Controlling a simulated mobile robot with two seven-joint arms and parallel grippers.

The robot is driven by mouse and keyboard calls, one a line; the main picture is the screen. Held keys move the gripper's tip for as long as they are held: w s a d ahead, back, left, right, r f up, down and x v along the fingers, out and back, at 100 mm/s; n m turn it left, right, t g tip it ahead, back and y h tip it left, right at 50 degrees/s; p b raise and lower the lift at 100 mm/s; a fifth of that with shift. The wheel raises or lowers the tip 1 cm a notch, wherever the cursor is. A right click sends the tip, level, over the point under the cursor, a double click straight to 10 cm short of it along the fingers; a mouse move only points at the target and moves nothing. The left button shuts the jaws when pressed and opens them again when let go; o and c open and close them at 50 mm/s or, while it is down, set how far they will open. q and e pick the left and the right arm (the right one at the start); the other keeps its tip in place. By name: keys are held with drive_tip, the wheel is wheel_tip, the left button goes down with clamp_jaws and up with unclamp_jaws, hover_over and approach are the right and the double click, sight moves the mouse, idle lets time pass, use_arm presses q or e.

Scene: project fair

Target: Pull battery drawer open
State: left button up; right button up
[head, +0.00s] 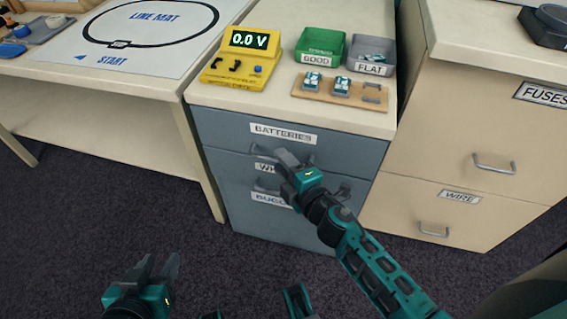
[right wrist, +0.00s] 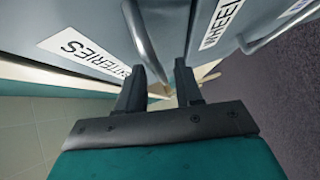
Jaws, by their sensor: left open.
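The battery drawer (head: 350,152) is the top drawer of the blue-grey cabinet, under a "BATTERIES" label (head: 283,134). Its front looks flush, so it appears shut. Its grey bar handle (head: 262,151) is partly hidden by my right gripper (head: 283,160), which is at the handle. In the right wrist view the handle (right wrist: 147,45) runs toward the gap between the two fingers (right wrist: 160,80). The fingers stand apart; I cannot tell whether either touches the handle. My left gripper (head: 158,266) is open and empty at the lower left, over the floor, away from the cabinet.
On the cabinet top stand a yellow meter (head: 240,58) reading 0.0 V, a green GOOD bin (head: 320,46), a grey FLAT bin (head: 371,54) and a wooden battery holder (head: 325,97). More labelled drawers (head: 474,140) are at right. Dark carpet (head: 100,200) lies in front.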

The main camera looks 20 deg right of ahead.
drive_tip(key=shift+w, duration=0.15)
drive_tip(key=shift+c, duration=0.2)
clamp_jaws()
idle(0.4)
